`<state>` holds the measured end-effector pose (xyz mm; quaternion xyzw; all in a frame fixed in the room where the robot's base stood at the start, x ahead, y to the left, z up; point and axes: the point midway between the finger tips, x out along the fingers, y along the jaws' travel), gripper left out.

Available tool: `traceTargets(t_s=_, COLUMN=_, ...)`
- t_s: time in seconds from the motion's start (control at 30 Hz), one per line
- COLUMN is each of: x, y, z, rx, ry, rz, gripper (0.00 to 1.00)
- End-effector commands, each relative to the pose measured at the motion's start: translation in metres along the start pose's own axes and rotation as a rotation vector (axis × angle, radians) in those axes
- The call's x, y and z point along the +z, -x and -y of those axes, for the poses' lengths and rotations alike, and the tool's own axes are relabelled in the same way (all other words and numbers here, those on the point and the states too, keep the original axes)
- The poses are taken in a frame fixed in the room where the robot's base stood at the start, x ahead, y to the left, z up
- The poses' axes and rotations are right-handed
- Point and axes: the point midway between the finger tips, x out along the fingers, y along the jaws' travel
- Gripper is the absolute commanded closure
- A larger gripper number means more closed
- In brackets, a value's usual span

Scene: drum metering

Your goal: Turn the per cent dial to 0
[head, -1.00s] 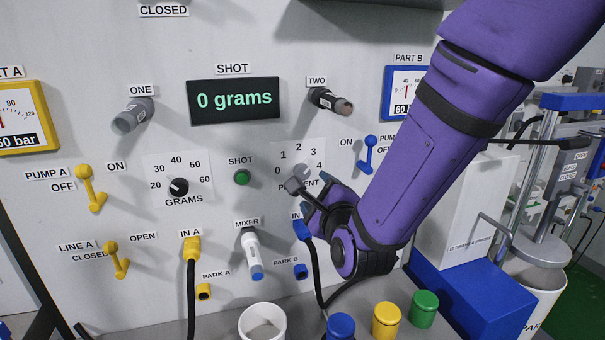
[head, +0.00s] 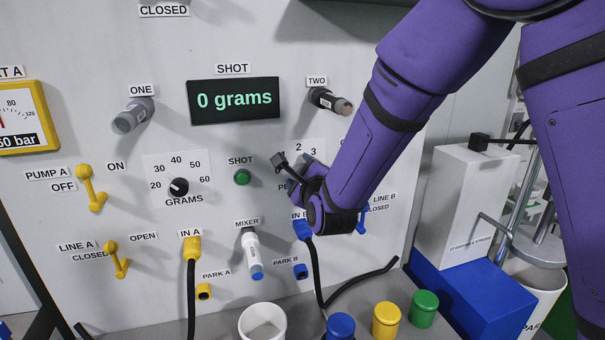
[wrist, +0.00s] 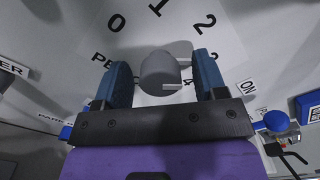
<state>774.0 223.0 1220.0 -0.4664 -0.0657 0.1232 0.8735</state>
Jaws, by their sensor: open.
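The per cent dial (wrist: 157,70) is a grey round knob on a white scale plate, seen in the wrist view. A pale mark on its lower right side points toward the 4. In the head view the knob is hidden behind my gripper (head: 292,178), and only the top of its scale (head: 306,149) shows. My gripper, also in the wrist view (wrist: 160,62), is open. Its two blue fingers stand left and right of the knob, with a visible gap on each side. Whether the fingertips reach past the knob's face, I cannot tell.
The green shot button (head: 242,177) and grams dial (head: 179,187) are left of my gripper. The blue IN B plug (head: 302,230) with its black hose is just below. The TWO nozzle (head: 330,100) sticks out above. A white cup (head: 262,322) and coloured caps stand on the ledge.

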Motion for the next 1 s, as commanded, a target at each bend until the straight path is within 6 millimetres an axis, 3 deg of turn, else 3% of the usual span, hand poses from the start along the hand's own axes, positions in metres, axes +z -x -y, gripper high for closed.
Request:
traceTargets(t_s=0.17, x=-0.0001, y=0.0000, z=0.0000, rx=0.000, ry=0.000, rz=0.000, gripper=0.35)
traceTargets(t_s=0.4, x=-0.0001, y=0.0002, z=0.0000, rx=0.000, ry=0.001, rz=0.000, gripper=0.83)
traceTargets(t_s=0.73, x=-0.0005, y=0.0002, z=0.0000, rx=0.000, ry=0.036, rz=-0.001, gripper=0.83)
traceTargets(t_s=1.0, x=-0.0007, y=0.0002, z=0.0000, rx=0.000, ry=0.192, rz=-0.001, gripper=0.83)
